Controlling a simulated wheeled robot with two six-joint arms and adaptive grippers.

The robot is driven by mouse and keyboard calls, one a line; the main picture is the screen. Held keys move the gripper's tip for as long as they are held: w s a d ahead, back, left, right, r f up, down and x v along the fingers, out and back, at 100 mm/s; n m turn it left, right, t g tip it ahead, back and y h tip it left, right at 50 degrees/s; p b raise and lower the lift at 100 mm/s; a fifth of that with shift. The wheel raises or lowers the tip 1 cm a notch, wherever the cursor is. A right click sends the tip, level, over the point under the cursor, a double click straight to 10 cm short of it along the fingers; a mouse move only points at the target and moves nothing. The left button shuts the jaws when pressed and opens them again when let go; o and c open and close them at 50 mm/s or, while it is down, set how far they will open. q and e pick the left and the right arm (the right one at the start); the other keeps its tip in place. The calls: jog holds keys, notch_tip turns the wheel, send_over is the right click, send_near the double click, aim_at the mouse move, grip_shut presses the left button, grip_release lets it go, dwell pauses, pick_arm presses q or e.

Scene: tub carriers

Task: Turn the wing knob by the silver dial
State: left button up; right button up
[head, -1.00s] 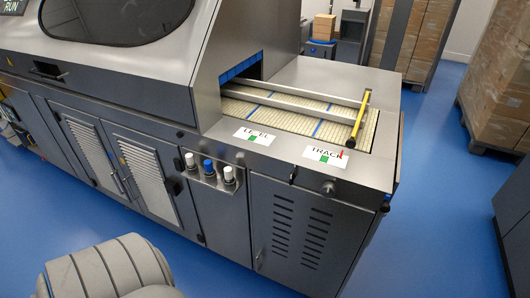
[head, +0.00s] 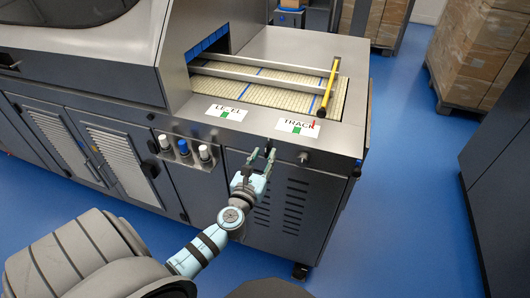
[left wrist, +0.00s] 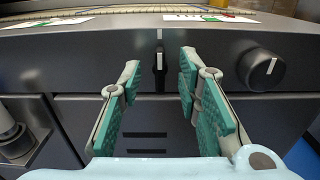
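The wing knob (left wrist: 160,62) is a small dark upright wing with a white mark on the front panel, seen in the left wrist view. The silver dial (left wrist: 262,68) is round with a white line and sits to its right; it also shows in the head view (head: 303,157). My left gripper (head: 262,155) is open and empty in front of the panel. In the left wrist view its teal-padded fingers (left wrist: 158,70) stand to either side of the wing knob, with visible gaps; I see no contact. My right gripper is out of view.
White and blue bottle-like knobs (head: 184,147) stand on a bracket left of the gripper. The level label (head: 227,112) and track label (head: 298,127) lie on the ledge above. A yellow-and-black bar (head: 329,88) crosses the conveyor. Blue floor (head: 400,220) is open at right.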

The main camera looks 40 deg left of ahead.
pick_arm(q)
jog(key=shift+x, duration=0.85)
grip_shut()
